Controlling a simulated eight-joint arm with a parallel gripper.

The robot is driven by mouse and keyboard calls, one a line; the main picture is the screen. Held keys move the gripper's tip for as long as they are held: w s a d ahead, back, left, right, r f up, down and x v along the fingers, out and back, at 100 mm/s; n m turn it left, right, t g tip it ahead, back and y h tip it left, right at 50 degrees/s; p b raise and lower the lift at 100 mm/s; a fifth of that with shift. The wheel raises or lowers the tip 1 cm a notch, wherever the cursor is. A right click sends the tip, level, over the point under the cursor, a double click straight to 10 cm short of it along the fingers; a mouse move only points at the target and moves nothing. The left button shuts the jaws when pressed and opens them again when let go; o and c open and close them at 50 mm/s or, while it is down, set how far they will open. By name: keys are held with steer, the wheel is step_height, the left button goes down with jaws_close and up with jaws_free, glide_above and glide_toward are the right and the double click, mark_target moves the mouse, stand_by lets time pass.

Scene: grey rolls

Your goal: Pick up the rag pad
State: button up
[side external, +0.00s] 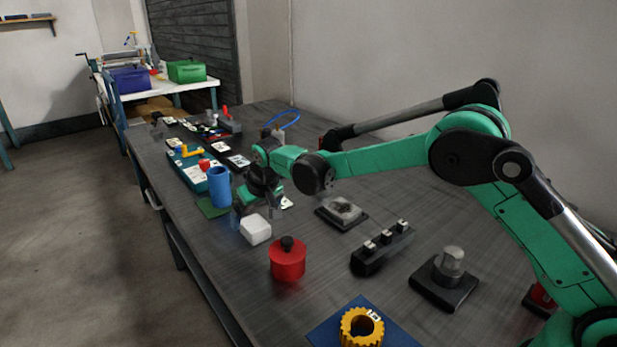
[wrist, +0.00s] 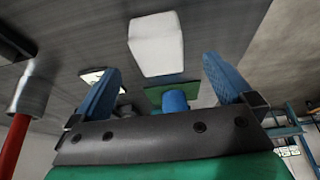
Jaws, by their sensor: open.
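A white, rounded block-like pad (side external: 255,229), which I take to be the rag pad, lies on the dark table between the blue cylinder and the red pot. In the wrist view the white pad (wrist: 156,43) shows beyond the fingertips, roughly centred between them. My gripper (side external: 245,210) is low over the table, just behind the pad in the side view. In the wrist view my gripper (wrist: 160,65) has its two blue fingers spread apart with nothing between them. I cannot tell the exact gap between fingers and pad.
A red pot (side external: 287,261) with a black knob stands nearer the camera. A black block with pegs (side external: 382,250) and a dark plate (side external: 341,213) are to the right.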

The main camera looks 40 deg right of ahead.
mark_target(254, 223)
steer(key=shift+x, duration=2.05)
steer(key=c, duration=1.3)
steer(key=shift+r, duration=0.15)
steer(key=shift+r, duration=9.9)
